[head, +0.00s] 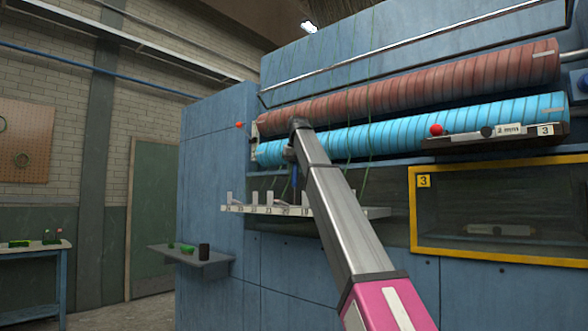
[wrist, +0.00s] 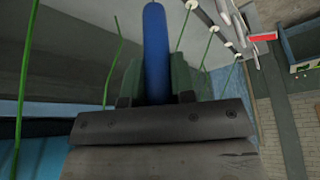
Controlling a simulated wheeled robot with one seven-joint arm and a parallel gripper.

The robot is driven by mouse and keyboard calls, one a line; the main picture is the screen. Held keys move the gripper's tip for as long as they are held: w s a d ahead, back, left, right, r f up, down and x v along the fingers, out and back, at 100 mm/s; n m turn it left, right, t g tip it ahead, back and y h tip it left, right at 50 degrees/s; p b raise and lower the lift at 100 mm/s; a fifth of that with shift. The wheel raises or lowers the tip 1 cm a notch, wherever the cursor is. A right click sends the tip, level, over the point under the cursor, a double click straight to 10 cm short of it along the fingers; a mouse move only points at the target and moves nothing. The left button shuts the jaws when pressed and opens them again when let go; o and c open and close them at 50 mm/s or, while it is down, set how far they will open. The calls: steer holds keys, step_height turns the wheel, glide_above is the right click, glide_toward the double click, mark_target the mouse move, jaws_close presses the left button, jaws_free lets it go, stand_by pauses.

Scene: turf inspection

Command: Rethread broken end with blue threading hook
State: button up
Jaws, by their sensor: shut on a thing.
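My gripper is shut on the blue threading hook (wrist: 155,45). In the wrist view the gripper (wrist: 156,78) has one dark green finger on each side of the hook's blue handle. The hook's far end runs out of that view. In the head view a small piece of blue (head: 294,180) shows beside my arm, under the blue roller (head: 405,132); the gripper is mostly hidden there. Green threads (head: 370,128) hang over the rollers. Several green threads also show in the wrist view (wrist: 113,60), apart from the hook. I cannot tell which is the broken end.
A numbered white rail (head: 262,210) with upright guides runs below the rollers. A reddish roller (head: 420,92) lies above the blue one. A yellow-framed window (head: 414,215) is at right. A small shelf (head: 205,262) with small items juts out at left. The floor at left is open.

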steer(key=shift+f, duration=1.45)
steer(key=shift+r, duration=0.15)
stand_by(0.4)
steer(key=shift+r, duration=3.6)
